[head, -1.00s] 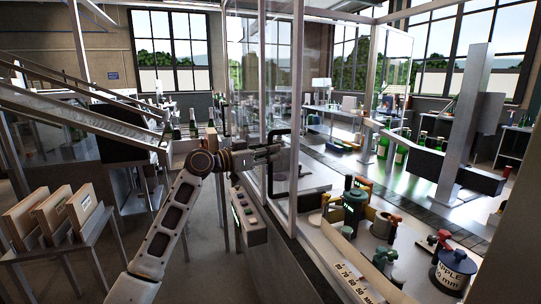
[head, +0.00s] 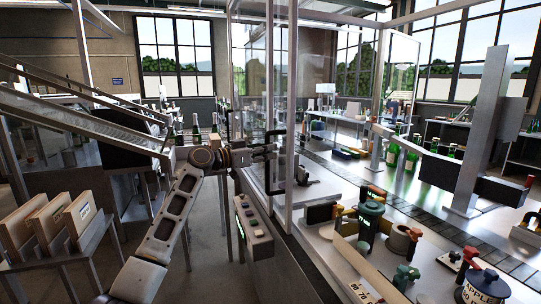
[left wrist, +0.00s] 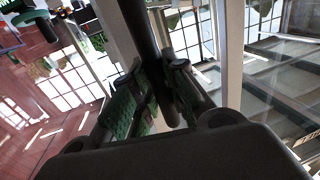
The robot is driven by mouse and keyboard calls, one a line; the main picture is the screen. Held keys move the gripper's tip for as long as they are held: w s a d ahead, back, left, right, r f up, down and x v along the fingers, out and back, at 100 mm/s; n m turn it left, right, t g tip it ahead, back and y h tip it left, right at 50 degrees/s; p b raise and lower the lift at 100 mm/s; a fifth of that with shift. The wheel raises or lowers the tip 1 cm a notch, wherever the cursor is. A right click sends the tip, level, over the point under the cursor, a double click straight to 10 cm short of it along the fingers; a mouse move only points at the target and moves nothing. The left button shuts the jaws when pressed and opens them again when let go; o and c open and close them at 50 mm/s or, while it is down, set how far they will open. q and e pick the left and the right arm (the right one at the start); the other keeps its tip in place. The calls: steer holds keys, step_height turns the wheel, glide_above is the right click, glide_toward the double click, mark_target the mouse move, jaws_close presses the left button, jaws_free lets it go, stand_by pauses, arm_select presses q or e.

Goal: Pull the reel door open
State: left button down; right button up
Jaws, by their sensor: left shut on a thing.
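The reel door (head: 256,80) is a clear panel in a pale metal frame, standing upright in the middle of the head view. Its black upright bar handle (head: 268,178) is on the near side. My left gripper (head: 270,154) reaches it from the left and is shut on the handle. In the left wrist view the dark handle bar (left wrist: 141,32) runs down between the green-padded fingers of my left gripper (left wrist: 160,92). The fingers partly hide the bar. I cannot tell how far the door stands open. My right gripper is not in view.
A control box with buttons (head: 252,229) stands just below my left arm. A bench at right carries a green reel-like part (head: 371,218) and a dark blue round container (head: 487,287). Wooden crates (head: 45,220) stand on a rack at left. Floor shows between rack and bench.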

arm_select(q)
steer(key=w, duration=0.2)
steer(key=w+a, duration=0.1)
steer(key=w, duration=0.1)
steer(key=shift+w+a+r, duration=0.1)
steer(key=shift+a, duration=0.1)
steer(key=c, duration=1.6)
jaws_free()
steer(key=shift+o, duration=0.9)
steer(key=v, duration=1.2)
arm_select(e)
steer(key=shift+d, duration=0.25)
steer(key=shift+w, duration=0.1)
